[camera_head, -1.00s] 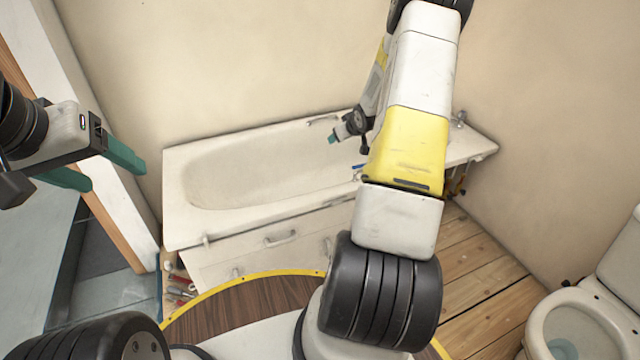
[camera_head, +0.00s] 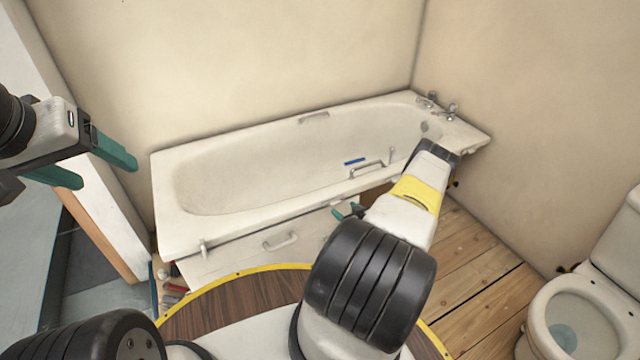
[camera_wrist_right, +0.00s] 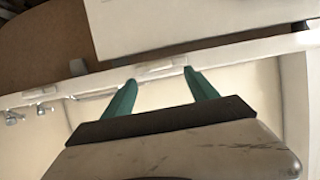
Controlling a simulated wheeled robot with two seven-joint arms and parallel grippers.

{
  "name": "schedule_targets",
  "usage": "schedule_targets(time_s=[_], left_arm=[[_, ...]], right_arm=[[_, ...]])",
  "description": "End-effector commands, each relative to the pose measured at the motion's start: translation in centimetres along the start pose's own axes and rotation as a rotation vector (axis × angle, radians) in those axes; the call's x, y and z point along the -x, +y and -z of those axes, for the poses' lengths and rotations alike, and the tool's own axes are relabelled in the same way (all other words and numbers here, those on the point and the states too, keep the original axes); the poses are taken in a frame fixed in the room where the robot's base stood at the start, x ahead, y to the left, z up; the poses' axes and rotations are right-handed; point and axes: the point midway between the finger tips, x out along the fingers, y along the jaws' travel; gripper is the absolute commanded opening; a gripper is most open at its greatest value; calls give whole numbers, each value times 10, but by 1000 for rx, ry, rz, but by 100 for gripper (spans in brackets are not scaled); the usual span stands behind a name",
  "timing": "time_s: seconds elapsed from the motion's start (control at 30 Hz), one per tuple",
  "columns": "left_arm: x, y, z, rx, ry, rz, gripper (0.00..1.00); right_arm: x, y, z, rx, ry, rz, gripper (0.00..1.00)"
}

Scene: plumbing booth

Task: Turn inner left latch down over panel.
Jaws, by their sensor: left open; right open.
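The white bath panel (camera_head: 262,262) with a grab handle (camera_head: 281,241) stands below the front rim of the bath (camera_head: 250,213). A small white latch (camera_head: 203,247) shows at the rim's left end. The inner left latch cannot be told apart clearly in the head view. My right gripper (camera_head: 347,211) is open near the panel's right part, partly hidden by my arm. In the right wrist view its green fingers (camera_wrist_right: 156,85) are apart, by a white rim edge with a small pale piece (camera_wrist_right: 162,70); contact cannot be told. My left gripper (camera_head: 100,168) is open and empty, left of the bath.
A blue object (camera_head: 354,161) lies in the bath near a rim handle (camera_head: 368,170). Taps (camera_head: 437,104) stand at the bath's far right. A toilet (camera_head: 572,325) is at the right. Bare floorboards (camera_head: 480,265) lie between. Tools (camera_head: 172,287) sit beside the panel's left end.

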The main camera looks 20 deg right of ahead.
Motion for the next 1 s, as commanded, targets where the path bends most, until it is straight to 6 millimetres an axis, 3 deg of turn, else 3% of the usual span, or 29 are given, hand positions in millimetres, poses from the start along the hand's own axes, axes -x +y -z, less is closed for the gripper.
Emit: schedule_targets(time_s=[0.3,0.7,1.0], left_arm=[[0,0,0,0,0,0,67],[0,0,0,0,0,0,67],[0,0,0,0,0,0,67]], right_arm=[[-48,-1,0,1,0,1,67],[-58,0,1,-1,-1,0,67],[-58,0,1,-1,-1,0,10]])
